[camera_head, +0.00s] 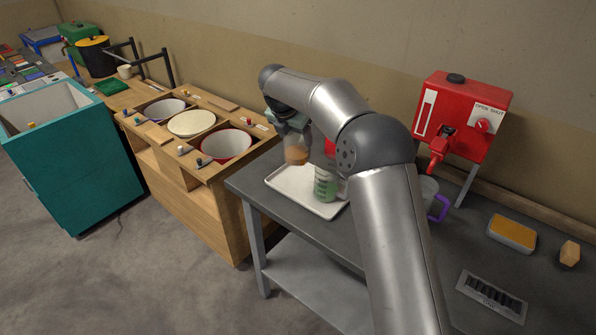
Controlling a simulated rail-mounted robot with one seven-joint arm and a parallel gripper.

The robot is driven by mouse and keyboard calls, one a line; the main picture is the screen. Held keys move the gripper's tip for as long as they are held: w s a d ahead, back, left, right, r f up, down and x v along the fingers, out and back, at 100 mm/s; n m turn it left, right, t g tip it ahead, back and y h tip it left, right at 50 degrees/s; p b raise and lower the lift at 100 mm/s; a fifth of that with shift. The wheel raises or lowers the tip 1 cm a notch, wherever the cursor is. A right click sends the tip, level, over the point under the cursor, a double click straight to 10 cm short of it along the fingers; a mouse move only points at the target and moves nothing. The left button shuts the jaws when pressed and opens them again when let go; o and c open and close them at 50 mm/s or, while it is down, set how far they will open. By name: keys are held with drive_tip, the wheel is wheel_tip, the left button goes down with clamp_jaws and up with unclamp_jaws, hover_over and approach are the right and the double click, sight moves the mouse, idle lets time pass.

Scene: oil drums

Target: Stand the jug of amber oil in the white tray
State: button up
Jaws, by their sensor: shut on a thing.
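My gripper (293,136) points down over the white tray (283,181) and is shut on the jug of amber oil (297,156). The jug looks clear and upright, with brownish-orange oil low in it. It shows over the tray's back left part, seemingly raised above it; the exact gap is hard to tell. A clear jug of green liquid (325,187) stands in the tray at its right, close to the held jug. My arm hides part of the table behind the tray.
A red tank (463,118) with a tap stands at the back right. A jug with a purple handle (439,208) is partly behind my arm. An orange-topped tin (511,234), a wooden block (569,253) and a slotted grate (492,295) lie right. A wooden bench with bowls (226,146) adjoins left.

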sight(290, 156)
wheel_tip(290, 156, down, 12)
drive_tip(key=shift+r+p, duration=0.15)
drive_tip(key=shift+p, duration=0.45)
drive_tip(key=o, duration=0.8)
drive_tip(key=shift+f, duration=0.2)
drive_tip(key=shift+r, duration=0.25)
drive_tip(key=b+v, duration=0.1)
drive_tip(key=v, duration=1.1)
drive_tip(key=shift+b, duration=0.4)
